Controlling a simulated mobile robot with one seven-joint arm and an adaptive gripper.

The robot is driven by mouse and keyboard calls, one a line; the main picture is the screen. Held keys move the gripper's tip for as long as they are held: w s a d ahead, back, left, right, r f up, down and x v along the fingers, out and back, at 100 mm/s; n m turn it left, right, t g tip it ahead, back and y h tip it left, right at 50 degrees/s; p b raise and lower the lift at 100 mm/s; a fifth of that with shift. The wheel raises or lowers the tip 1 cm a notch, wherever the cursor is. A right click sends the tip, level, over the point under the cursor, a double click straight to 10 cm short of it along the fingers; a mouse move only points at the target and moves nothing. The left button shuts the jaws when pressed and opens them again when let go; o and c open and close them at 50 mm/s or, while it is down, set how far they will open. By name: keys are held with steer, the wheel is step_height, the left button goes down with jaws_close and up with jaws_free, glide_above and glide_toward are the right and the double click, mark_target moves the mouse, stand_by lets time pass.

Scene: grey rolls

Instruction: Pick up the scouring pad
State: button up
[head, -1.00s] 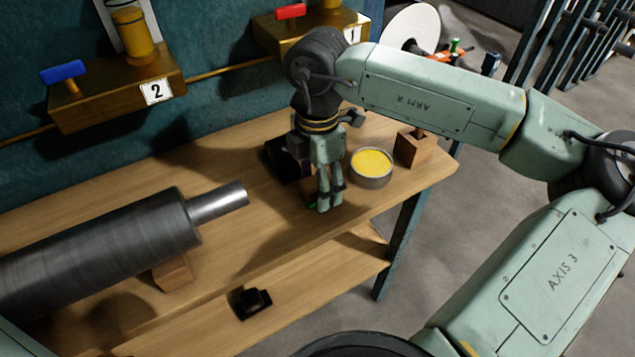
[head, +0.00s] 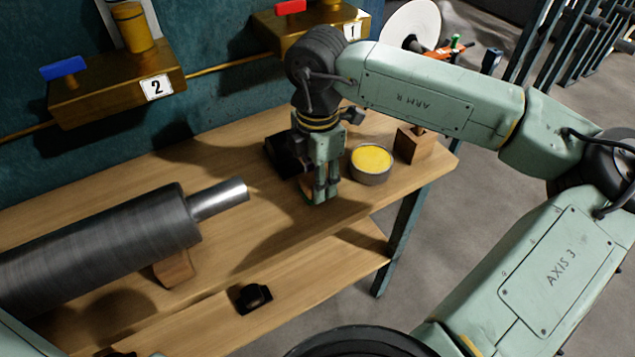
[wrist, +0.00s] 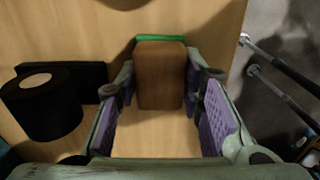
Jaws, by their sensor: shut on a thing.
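The scouring pad (wrist: 160,80) is a brown block with a green layer along its far edge in the wrist view. It stands between the two purple-lined fingers of my gripper (wrist: 160,92), which is shut on its sides. In the head view my gripper (head: 322,194) points down over the workbench, left of a round tin. There the fingers hide most of the pad. I cannot tell whether the pad touches the bench top.
A round tin with yellow contents (head: 371,164) and a wooden block (head: 415,146) stand right of my gripper. A black holder (head: 283,157) is close on its left. A large grey roll (head: 100,255) lies further left. The bench (head: 230,150) is clear between.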

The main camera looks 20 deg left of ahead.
steer(key=shift+f, duration=0.1)
steer(key=shift+c, duration=1)
steer(key=shift+r+b, duration=0.35)
steer(key=shift+r, duration=0.25)
step_height(320, 180, up, 2)
steer(key=shift+r+b, duration=0.15)
steer(key=shift+b, duration=0.35)
steer(key=s+d+b, duration=0.1)
steer(key=s+b, duration=0.1)
steer(key=s, duration=0.6)
steer(key=s+d+r+b, duration=0.1)
steer(key=s, duration=0.6)
steer(key=shift+s+d+r+b, duration=0.3)
steer(key=shift+s+d+b, duration=0.05)
steer(key=shift+s+d, duration=0.05)
